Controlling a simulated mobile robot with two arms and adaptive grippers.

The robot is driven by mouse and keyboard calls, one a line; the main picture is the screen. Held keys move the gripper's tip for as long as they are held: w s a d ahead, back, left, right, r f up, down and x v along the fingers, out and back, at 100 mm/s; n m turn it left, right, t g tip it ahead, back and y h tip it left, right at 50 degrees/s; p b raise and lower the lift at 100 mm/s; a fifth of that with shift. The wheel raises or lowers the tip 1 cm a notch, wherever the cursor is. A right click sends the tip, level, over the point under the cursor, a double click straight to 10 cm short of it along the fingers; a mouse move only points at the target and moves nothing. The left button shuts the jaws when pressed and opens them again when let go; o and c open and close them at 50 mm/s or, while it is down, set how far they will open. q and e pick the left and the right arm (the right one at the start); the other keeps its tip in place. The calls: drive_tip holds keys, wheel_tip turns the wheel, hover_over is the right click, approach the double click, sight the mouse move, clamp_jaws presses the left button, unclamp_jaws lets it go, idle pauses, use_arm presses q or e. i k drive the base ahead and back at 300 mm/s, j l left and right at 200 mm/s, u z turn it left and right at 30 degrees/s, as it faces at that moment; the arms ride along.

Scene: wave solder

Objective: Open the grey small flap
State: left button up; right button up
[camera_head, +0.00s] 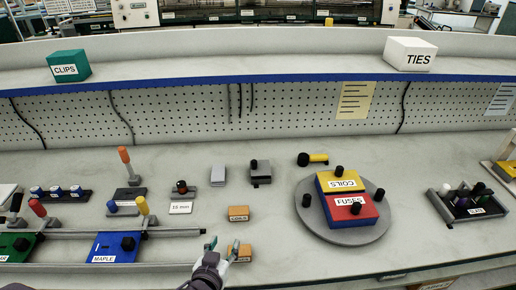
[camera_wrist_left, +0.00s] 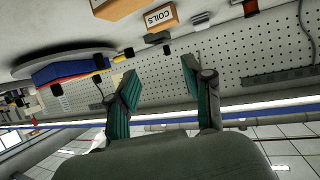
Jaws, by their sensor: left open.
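Two small grey pieces lie side by side on the bench behind the orange blocks. One is a plain light grey block (camera_head: 218,174). The other is a darker grey piece (camera_head: 261,174) with a black knob on top. I cannot tell for certain which is the grey small flap, and neither shows a clear opening. My left gripper (camera_head: 223,246), with teal fingers, is at the front of the bench, beside the nearer orange block and well short of the grey pieces. In the left wrist view its fingers (camera_wrist_left: 159,72) are spread and empty. My right gripper is not in view.
A round turntable (camera_head: 345,234) with yellow and red boxes is at right. Rails with a blue MAPLE block (camera_head: 113,247) are at left. Clear bench lies between orange blocks and turntable.

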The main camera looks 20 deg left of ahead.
sight(259, 168)
drive_tip(key=i+j, duration=0.1)
drive_tip(key=i, duration=0.35)
drive_tip(key=i+j, duration=0.15)
drive_tip(key=i, duration=0.25)
